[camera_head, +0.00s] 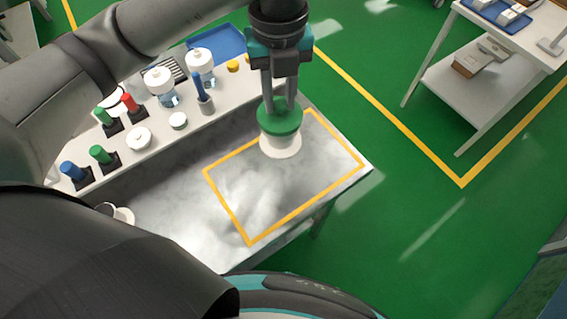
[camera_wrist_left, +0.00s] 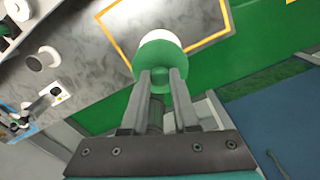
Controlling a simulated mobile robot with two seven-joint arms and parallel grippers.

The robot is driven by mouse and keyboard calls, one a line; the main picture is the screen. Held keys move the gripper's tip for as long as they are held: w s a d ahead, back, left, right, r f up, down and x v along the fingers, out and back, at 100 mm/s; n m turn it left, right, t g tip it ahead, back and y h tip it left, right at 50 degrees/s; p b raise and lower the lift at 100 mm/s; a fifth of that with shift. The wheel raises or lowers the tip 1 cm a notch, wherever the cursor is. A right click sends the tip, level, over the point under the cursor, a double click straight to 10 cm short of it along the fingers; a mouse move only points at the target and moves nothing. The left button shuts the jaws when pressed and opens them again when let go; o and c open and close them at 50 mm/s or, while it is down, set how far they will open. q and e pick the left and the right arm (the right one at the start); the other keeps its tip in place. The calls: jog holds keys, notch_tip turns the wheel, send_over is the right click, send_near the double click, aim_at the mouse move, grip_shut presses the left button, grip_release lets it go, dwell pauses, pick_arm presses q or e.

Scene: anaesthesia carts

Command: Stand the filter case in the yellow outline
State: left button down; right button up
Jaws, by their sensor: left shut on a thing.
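The filter case (camera_head: 281,139) is a white, round body with a green top and a green knob. It is upright inside the yellow outline (camera_head: 227,214) on the grey table top, near the outline's far side. Whether its base touches the table, I cannot tell. My left gripper (camera_head: 279,98) points down from above and is shut on the green knob. In the left wrist view, the two fingers of the left gripper (camera_wrist_left: 161,75) clasp the knob of the filter case (camera_wrist_left: 158,50). My right gripper is not in view.
A raised white shelf along the table's back holds green, red and blue capped items, white-lidded jars (camera_head: 201,67) and a blue tray (camera_head: 216,43). A white cup (camera_head: 117,213) stands at the table's left. The outline's front part is clear. A white cart (camera_head: 480,75) stands at the right.

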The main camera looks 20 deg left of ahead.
aim_at(280, 126)
pick_arm(q)
notch_tip(280, 126, down, 20)
jog(key=shift+b, duration=0.3)
jog(key=shift+f, duration=0.1)
jog(key=c, duration=0.7)
grip_release()
notch_tip(280, 126, up, 12)
jog(key=shift+r, duration=0.2)
dwell(0.3)
